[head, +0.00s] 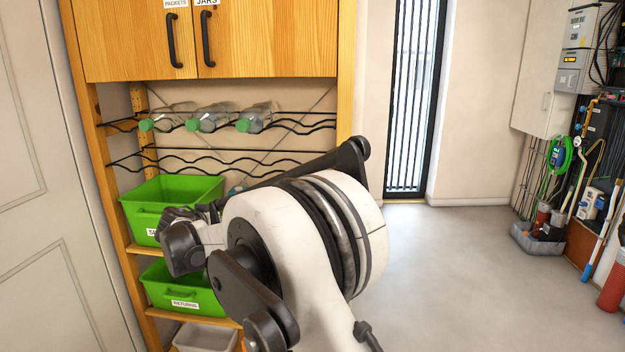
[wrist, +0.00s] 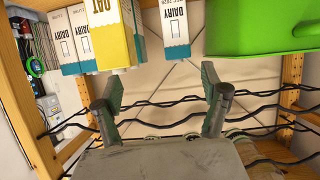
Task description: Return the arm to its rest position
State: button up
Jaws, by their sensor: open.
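My arm (head: 305,230) is bent in front of the wooden shelf unit in the head view, its large white joint covering part of the shelves. My gripper (wrist: 161,82) shows in the wrist view with its two dark fingers spread wide apart. Nothing is between the fingers. In the head view the gripper's fingers cannot be made out clearly behind the arm. The wire rack (wrist: 165,103) runs behind the fingers in the wrist view; I cannot tell the exact gap.
Green bins (head: 142,225) (head: 165,296) and bottles (head: 207,118) occupy the shelves. In the wrist view, cartons (wrist: 175,35) and a green bin (wrist: 255,28) appear at the top. Open floor (head: 450,275) lies right of my arm; pipes and tools (head: 590,180) line the right wall.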

jog(key=s+d+r+g, duration=0.1)
jog(key=s+d+r, duration=0.35)
jog(key=d, duration=0.65)
jog(key=s+d+r+g, duration=0.25)
jog(key=s+d, duration=0.35)
jog(key=d, duration=0.5)
jog(key=s+d+r+g, duration=0.1)
jog(key=s+d+r, duration=0.35)
jog(key=d, duration=0.55)
jog(key=s+d+f, duration=0.3)
jog(key=s+d, duration=0.2)
jog(key=s, duration=0.6)
jog(key=s+d+f+n+g+y, duration=0.1)
jog(key=s+d+f, duration=0.3)
jog(key=s, duration=0.7)
jog(key=s+d+f, duration=0.4)
jog(key=s+d, duration=0.2)
jog(key=s, duration=0.5)
jog(key=shift+s+d+g+y, duration=0.2)
jog(key=shift+s+g+y, duration=0.15)
jog(key=shift+y, duration=0.05)
